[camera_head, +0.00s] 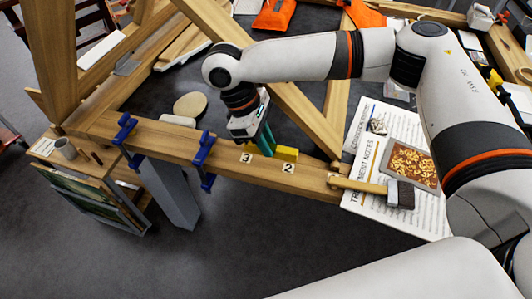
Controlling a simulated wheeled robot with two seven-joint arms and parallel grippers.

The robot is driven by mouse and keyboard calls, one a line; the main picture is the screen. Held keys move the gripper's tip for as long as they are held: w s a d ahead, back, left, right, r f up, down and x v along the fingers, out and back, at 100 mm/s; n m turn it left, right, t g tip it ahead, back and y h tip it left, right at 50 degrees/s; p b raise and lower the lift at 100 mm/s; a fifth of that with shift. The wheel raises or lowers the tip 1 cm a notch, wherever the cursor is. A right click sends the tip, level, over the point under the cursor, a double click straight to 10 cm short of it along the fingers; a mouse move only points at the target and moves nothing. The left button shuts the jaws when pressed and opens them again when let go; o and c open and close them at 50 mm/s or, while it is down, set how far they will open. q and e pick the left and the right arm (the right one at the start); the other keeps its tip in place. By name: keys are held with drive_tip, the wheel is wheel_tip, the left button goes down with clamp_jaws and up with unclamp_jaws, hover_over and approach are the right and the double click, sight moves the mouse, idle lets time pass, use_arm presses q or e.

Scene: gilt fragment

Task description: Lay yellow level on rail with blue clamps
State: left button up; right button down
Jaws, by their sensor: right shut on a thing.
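A long wooden rail (225,168) runs from the left to the middle right. Two blue clamps sit on its left part, a left clamp (124,130) and a right clamp (205,149). The yellow level (287,153) is a short yellow bar at the rail's upper side, right of the clamps, near the labels 3 and 2. My right gripper (265,143) points down and is shut on the level, hiding part of it. I cannot tell whether the level touches the rail. My left gripper is not in view.
A slanted wooden beam (285,95) rises behind my gripper. A round pale disc (190,104) lies behind the rail.

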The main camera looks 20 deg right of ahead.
drive_tip(key=shift+s+f, duration=0.1)
drive_tip(key=shift+f, duration=0.5)
wheel_tip(320, 180, down, 4)
drive_tip(key=shift+r, duration=0.2)
drive_tip(key=c, duration=1.3)
unclamp_jaws()
drive_tip(key=shift+c, duration=0.2)
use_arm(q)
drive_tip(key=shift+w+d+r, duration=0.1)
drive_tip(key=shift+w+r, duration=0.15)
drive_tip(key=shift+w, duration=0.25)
use_arm(e)
drive_tip(key=shift+a+r, duration=0.1)
drive_tip(key=shift+r, duration=0.15)
drive_tip(key=b+v, duration=0.1)
drive_tip(key=v, duration=1)
drive_tip(key=shift+r, duration=0.35)
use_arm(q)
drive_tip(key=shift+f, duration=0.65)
